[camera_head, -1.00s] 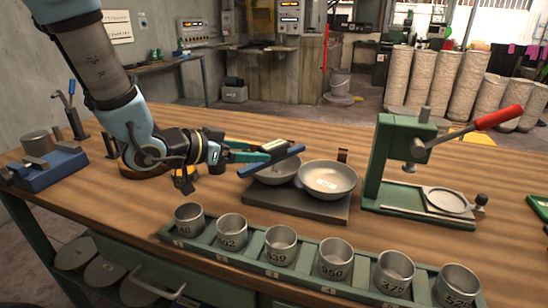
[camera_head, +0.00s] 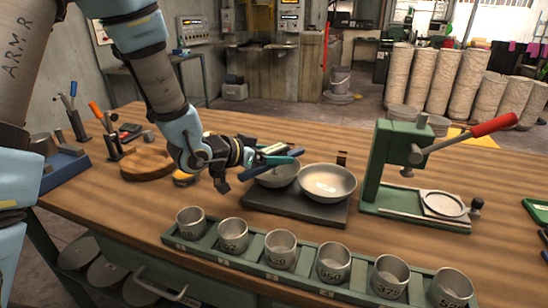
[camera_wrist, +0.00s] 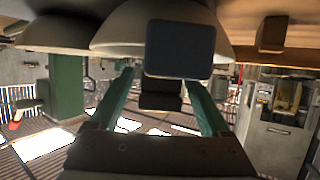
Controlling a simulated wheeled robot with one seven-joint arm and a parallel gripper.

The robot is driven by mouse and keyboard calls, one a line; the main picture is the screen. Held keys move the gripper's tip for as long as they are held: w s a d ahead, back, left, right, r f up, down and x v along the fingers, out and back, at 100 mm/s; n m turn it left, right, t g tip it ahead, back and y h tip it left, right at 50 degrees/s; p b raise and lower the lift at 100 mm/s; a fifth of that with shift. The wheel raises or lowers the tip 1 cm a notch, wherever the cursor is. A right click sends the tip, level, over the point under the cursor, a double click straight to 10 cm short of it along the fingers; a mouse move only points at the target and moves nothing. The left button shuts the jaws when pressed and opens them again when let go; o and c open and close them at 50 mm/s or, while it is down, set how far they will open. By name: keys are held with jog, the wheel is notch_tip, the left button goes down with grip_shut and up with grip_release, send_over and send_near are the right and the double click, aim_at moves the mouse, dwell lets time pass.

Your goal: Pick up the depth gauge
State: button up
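The depth gauge appears to be the dark blue bar (camera_head: 292,153) at my gripper's tips. In the wrist view its dark end block (camera_wrist: 180,48) stands large in front of the fingers, with a darker part between the green fingertips. My gripper (camera_head: 272,158) seems closed on it and holds it in the air by the left bowl. The left metal bowl (camera_head: 272,178) and the right metal bowl (camera_head: 328,186) sit side by side on a dark base. Much of the gauge is hidden by the fingers.
A green rack (camera_head: 228,258) with several numbered metal cups runs along the table's front edge. A green lever press (camera_head: 398,155) with a red handle stands at right. A round wooden piece (camera_head: 147,163) and upright tools are at left. Some wooden table (camera_head: 210,200) is bare.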

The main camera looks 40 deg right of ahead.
grip_shut()
dwell(0.4)
